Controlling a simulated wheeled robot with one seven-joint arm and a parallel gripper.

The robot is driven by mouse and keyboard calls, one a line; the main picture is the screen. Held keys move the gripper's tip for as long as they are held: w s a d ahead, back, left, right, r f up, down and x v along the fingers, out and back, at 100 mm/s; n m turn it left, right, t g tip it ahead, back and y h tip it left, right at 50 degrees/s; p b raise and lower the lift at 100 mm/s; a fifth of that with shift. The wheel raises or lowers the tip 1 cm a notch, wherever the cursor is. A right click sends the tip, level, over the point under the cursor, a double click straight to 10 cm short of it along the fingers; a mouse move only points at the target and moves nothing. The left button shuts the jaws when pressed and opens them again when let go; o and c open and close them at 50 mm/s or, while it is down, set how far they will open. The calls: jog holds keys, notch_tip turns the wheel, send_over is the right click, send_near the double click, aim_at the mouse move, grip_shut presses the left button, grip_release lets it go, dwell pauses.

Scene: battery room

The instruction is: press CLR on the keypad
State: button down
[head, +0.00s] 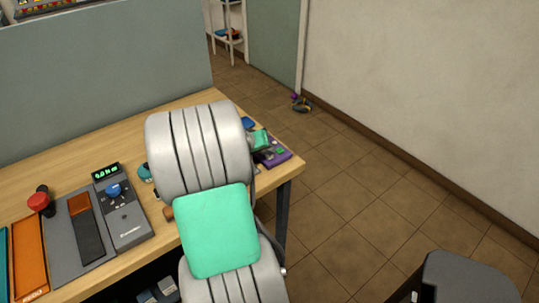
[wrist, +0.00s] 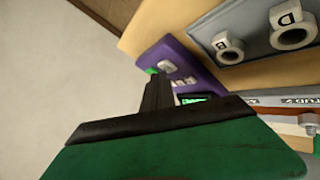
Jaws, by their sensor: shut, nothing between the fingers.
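No key marked CLR can be read in either view. A purple device (head: 276,157) with green parts lies at the table's right end, partly behind my arm. The wrist view shows the purple device (wrist: 187,58) with a pale key and partly covered white lettering. A small green-lit display (wrist: 193,98) shows just right of my fingers. I cannot tell whether either belongs to the keypad. My gripper (wrist: 158,90) is shut and empty, its dark fingers overlapping the purple device in the picture; contact cannot be told. In the head view my arm hides most of the gripper.
A grey panel (wrist: 262,28) with ring-shaped parts marked B and D sits beside the purple device. On the wooden table (head: 60,165) stand a grey meter (head: 127,222) with a blue knob and a red-knobbed lever (head: 39,203). The tiled floor right of the table is mostly clear.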

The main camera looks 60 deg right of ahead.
aim_at(268, 157)
jog(key=shift+r, duration=0.55)
jog(key=shift+r+p, duration=1.85)
jog(key=shift+r, duration=0.6)
